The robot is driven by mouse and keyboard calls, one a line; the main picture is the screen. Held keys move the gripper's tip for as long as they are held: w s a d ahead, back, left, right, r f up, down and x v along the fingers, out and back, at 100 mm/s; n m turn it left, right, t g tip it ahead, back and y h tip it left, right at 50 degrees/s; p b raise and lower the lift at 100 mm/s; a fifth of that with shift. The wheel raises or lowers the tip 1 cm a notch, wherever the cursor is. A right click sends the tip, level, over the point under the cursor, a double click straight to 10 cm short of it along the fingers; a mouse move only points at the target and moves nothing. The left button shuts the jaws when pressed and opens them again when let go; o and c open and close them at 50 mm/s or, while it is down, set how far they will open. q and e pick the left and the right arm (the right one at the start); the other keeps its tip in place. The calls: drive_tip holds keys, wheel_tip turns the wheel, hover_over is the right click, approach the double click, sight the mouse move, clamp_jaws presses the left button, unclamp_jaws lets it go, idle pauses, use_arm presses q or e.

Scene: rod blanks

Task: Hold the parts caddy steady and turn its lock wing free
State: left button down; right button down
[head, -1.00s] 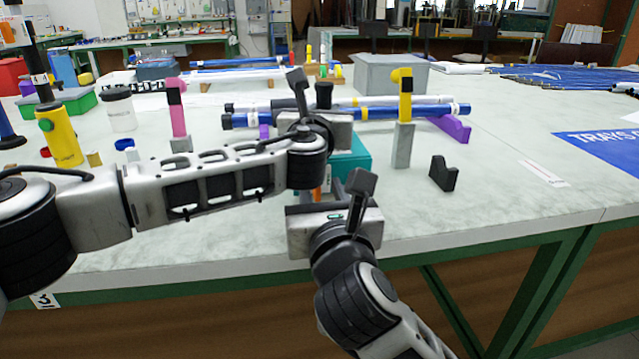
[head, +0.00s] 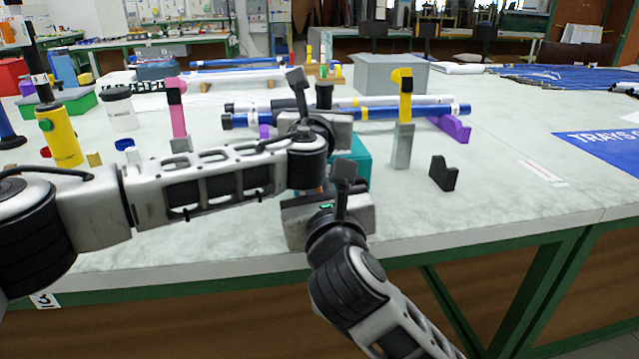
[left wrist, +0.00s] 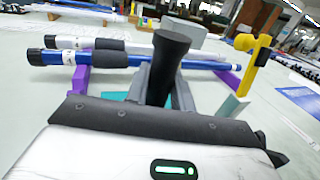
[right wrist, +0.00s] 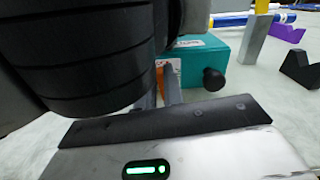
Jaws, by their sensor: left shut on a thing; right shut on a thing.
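The parts caddy is a teal box (head: 357,160) on the bench, mostly hidden behind my arms in the head view; its teal side with a dark round knob also shows in the right wrist view (right wrist: 203,60). My left gripper (left wrist: 163,88) is shut on the caddy's dark upright handle (left wrist: 171,48), above the box. My right gripper (right wrist: 161,90) is low at the caddy's near side, shut on the orange lock wing (right wrist: 160,76). Most of the wing is hidden by the fingers and my wrist. Both fingertip pairs are largely hidden in the head view.
Blue and white rods (head: 380,112) lie behind the caddy on purple supports (head: 455,128). A grey post with yellow top (head: 402,145) and a black notched block (head: 443,173) stand right. A yellow bottle (head: 62,138) and pink-topped post (head: 176,112) stand left. Bench front right is clear.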

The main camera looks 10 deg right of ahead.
drive_tip(key=shift+a+n, duration=0.15)
drive_tip(key=shift+n, duration=0.65)
drive_tip(key=c, duration=1.5)
unclamp_jaws()
drive_tip(key=s, duration=1.2)
drive_tip(key=shift+a, duration=0.1)
